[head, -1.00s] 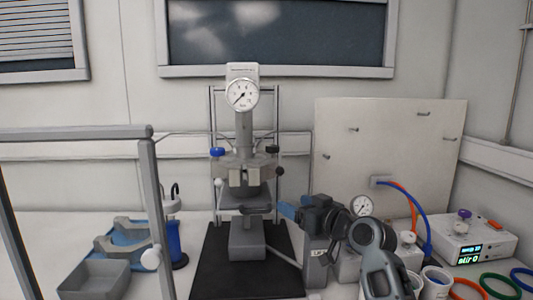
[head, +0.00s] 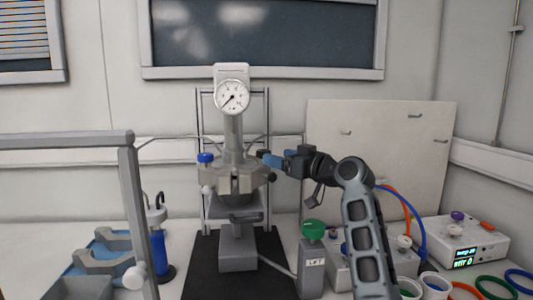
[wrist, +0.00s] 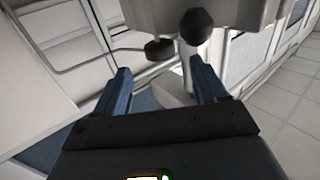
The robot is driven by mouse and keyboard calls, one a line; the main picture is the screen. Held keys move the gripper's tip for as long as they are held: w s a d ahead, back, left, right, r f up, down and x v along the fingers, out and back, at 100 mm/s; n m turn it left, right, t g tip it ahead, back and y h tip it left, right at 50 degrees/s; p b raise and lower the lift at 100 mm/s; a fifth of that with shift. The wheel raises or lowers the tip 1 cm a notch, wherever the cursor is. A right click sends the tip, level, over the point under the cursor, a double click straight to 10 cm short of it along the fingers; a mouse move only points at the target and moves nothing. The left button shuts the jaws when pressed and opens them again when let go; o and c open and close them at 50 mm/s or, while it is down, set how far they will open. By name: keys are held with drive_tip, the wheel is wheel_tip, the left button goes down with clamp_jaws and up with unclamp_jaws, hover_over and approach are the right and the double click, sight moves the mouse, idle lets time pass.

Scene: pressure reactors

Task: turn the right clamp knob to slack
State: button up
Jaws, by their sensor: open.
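The reactor (head: 238,183) stands in the middle of the head view, with its round dial gauge (head: 232,97) on top. The right clamp knob (head: 262,153), small and dark, is at the right of the reactor's head, partly covered by my gripper. My gripper (head: 267,159) is open with blue fingers at that knob's height, pointing left. In the wrist view two dark knobs show past the fingers: one (wrist: 159,49) ahead between the two fingers (wrist: 160,82), the other (wrist: 195,25) further right. No contact is visible. A blue knob (head: 205,158) is on the reactor's left side.
A dark ball knob (head: 272,177) sits just below my gripper. A green-topped post (head: 313,230) stands right of the black base (head: 200,270). A grey frame (head: 130,180) stands at left. A control box (head: 465,240) is at right.

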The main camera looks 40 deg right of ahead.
sight(267, 151)
drive_tip(key=w+p, duration=0.1)
drive_tip(key=w, duration=0.5)
drive_tip(key=c, duration=1.1)
